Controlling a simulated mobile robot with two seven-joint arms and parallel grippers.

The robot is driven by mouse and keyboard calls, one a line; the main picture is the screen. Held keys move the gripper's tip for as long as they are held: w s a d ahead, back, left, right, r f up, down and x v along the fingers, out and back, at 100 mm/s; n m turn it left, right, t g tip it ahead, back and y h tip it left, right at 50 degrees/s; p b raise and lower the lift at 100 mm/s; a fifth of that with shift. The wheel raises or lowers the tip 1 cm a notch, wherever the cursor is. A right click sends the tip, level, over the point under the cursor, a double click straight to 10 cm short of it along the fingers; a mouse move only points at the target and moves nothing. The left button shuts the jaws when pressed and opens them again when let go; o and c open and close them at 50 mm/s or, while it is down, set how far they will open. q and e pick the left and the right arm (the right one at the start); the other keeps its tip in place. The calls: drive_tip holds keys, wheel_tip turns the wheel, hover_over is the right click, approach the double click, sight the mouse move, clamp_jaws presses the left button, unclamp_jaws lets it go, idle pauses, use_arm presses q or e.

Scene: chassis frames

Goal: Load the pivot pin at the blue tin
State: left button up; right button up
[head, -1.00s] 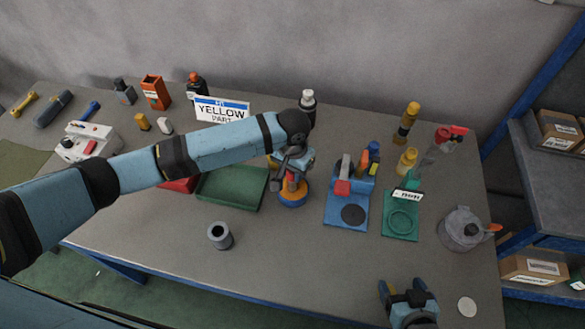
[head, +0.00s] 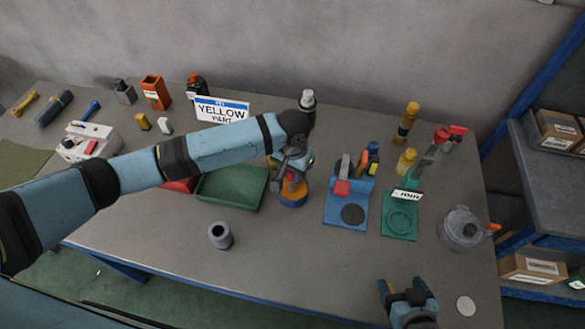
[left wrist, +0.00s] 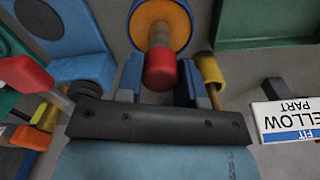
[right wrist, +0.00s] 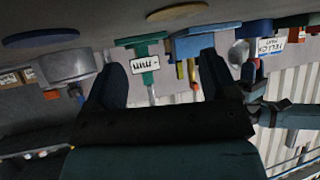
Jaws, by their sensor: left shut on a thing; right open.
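A round blue tin (head: 292,200) with an orange top stands near the table's middle; in the left wrist view its blue rim (left wrist: 137,8) shows around the orange face. My left gripper (head: 288,172) is above the tin, pointing down. In the left wrist view my left gripper (left wrist: 158,82) is shut on a red-ended peg (left wrist: 160,72), likely the pivot pin. The peg's lower end is over or at the orange face; I cannot tell if it touches. My right gripper (head: 405,290) is open and empty over the front right table edge.
A green tray (head: 230,190) lies left of the tin, a blue fixture (head: 347,212) and a green fixture (head: 400,222) right of it. A grey sleeve (head: 220,236) stands in front. A grey pot (head: 461,229) is far right. The front middle table is clear.

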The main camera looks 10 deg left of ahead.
use_arm(q)
drive_tip(key=shift+r+p, duration=1.35)
use_arm(e)
drive_tip(key=shift+r, duration=1.55)
use_arm(q)
drive_tip(key=shift+r+p, duration=0.4)
drive_tip(key=shift+r, duration=0.5)
use_arm(e)
drive_tip(key=shift+r, duration=0.45)
use_arm(q)
drive_tip(key=shift+r, duration=1.2)
use_arm(e)
drive_tip(key=shift+f, duration=0.15)
use_arm(q)
drive_tip(key=shift+w, duration=0.1)
